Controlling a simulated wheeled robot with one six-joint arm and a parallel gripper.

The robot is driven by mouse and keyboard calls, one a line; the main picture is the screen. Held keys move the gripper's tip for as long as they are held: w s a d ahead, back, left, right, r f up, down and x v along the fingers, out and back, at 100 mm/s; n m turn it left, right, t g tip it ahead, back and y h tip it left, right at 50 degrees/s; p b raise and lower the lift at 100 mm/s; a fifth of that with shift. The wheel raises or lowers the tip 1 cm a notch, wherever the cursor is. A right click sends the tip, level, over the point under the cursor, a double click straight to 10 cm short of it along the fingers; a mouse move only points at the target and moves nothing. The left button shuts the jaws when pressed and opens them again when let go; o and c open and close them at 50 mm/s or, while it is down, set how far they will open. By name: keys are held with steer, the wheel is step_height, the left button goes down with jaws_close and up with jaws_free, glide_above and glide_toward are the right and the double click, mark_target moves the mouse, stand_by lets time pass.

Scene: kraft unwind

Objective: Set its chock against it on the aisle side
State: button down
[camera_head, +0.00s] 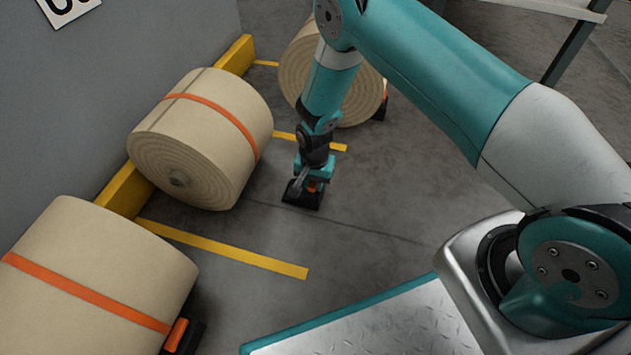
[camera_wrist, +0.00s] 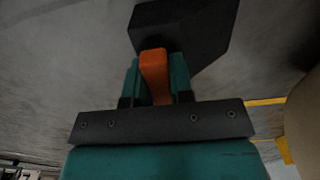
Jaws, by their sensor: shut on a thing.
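A kraft paper roll (camera_head: 202,135) with an orange strap lies on its side in the middle bay, against a yellow rail. No chock shows against its aisle side. My gripper (camera_head: 315,184) is low over the floor to the right of this roll. It is shut on the orange handle (camera_wrist: 155,72) of a black wedge chock (camera_wrist: 187,32); the chock also shows in the head view (camera_head: 302,196). The chock is at or just above the floor, apart from the roll. I cannot tell whether it touches the floor.
A nearer roll (camera_head: 98,275) has a black and orange chock (camera_head: 182,336) at its right. A farther roll (camera_head: 360,90), partly behind my arm, has a chock (camera_head: 381,108) too. Yellow floor lines (camera_head: 225,249) part the bays. The yellow rail (camera_head: 128,190) runs along the wall. Open floor lies right of the chock.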

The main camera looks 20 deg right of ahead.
steer(key=shift+w+a, duration=0.2)
steer(key=shift+a, duration=0.05)
stand_by(0.3)
steer(key=c, duration=0.9)
jaws_free()
step_height(320, 180, up, 18)
steer(key=p, duration=1)
steer(key=shift+f, duration=0.25)
